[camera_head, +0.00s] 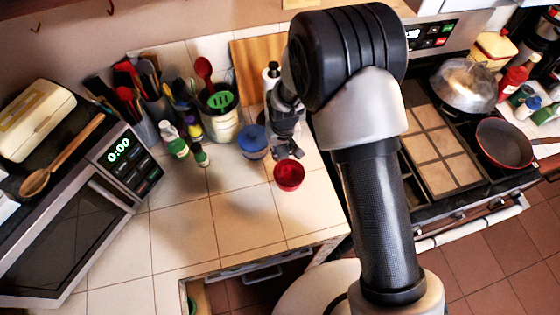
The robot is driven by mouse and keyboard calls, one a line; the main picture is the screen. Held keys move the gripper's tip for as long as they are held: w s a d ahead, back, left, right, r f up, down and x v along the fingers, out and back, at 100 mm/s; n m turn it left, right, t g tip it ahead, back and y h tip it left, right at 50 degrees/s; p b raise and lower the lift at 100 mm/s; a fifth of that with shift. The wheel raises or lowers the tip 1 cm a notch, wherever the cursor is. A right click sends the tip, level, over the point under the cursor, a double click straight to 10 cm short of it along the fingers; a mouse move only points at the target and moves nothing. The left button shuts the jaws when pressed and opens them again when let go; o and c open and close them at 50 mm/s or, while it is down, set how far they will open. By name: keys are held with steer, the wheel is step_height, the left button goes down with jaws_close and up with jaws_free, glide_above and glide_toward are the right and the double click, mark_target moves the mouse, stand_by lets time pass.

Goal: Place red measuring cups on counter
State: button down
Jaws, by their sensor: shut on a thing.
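The red measuring cups (289,176) show as a small red cup shape over the tiled counter, near its front right part. My gripper (289,152) is just above and behind the cups, pointing down, and is shut on them. My arm comes in from the right and hides part of the counter and stove edge. I cannot tell whether the cups touch the counter (240,215) or hang a little above it. How many cups are nested cannot be told.
Small green bottles (178,148) and utensil crocks (224,125) stand further left and back. A microwave (75,230) is at left, a stove (440,150) at right. The front middle of the counter is clear.

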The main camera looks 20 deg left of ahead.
mark_target(282, 151)
step_height(282, 151, down, 7)
steer(key=shift+r, duration=0.2)
steer(key=c, duration=1.4)
jaws_free()
steer(key=shift+r, duration=0.1)
steer(key=r, duration=0.8)
steer(key=s+r, duration=0.1)
steer(key=r, duration=0.3)
steer(key=shift+s+d+p, duration=0.1)
steer(key=shift+d+p, duration=0.3)
